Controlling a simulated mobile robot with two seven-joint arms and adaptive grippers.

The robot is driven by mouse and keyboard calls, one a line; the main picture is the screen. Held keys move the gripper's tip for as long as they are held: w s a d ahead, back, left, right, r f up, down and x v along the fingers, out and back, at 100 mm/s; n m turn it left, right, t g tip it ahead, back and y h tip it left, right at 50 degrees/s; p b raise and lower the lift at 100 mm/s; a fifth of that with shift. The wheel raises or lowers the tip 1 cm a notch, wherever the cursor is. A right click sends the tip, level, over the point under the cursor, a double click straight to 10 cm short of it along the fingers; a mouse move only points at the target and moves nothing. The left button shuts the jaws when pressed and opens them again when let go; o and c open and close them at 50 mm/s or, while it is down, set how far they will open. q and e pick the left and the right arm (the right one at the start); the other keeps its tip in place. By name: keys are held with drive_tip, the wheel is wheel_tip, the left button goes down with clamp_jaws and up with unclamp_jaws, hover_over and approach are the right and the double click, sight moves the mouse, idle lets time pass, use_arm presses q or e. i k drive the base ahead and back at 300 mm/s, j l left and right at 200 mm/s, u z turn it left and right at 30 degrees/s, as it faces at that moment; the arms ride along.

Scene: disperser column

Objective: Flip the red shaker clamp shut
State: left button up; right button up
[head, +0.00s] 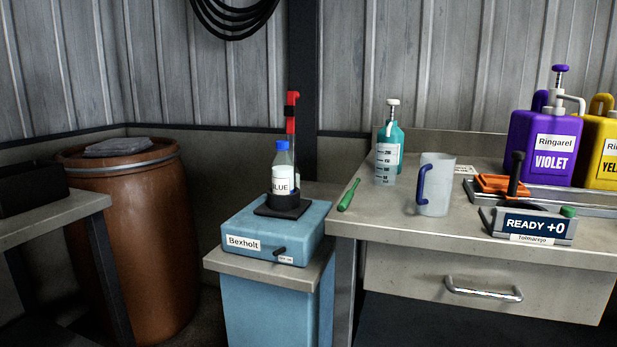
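The red shaker clamp (291,122) stands upright behind the bottle, with a short bent tip at its top and a black band below that. It rises above the bottle and does not lie across the cap. The bottle (284,181), clear with a blue cap and a label reading BLUE, sits in a dark holder (283,204) on the blue Bexholt shaker (243,227). The clamp's lower end is hidden behind the bottle. Neither of my grippers is in view.
Right of the shaker, a bench (381,219) holds a green tool (348,195), a teal dispenser bottle (390,150), a jug (436,185), a READY +0 scale (533,224) and a violet container (541,147). A brown drum (140,235) stands left. Space above the shaker looks clear.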

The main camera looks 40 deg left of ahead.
sight(289, 109)
drive_tip(key=i+l+u, duration=0.1)
drive_tip(key=i+u, duration=0.2)
drive_tip(key=u, duration=0.15)
drive_tip(key=i+l+u, duration=0.2)
drive_tip(key=u, duration=0.25)
drive_tip(key=i+u, duration=0.1)
drive_tip(key=u, duration=0.6)
drive_tip(key=k+j+u, duration=0.25)
drive_tip(key=j, duration=0.2)
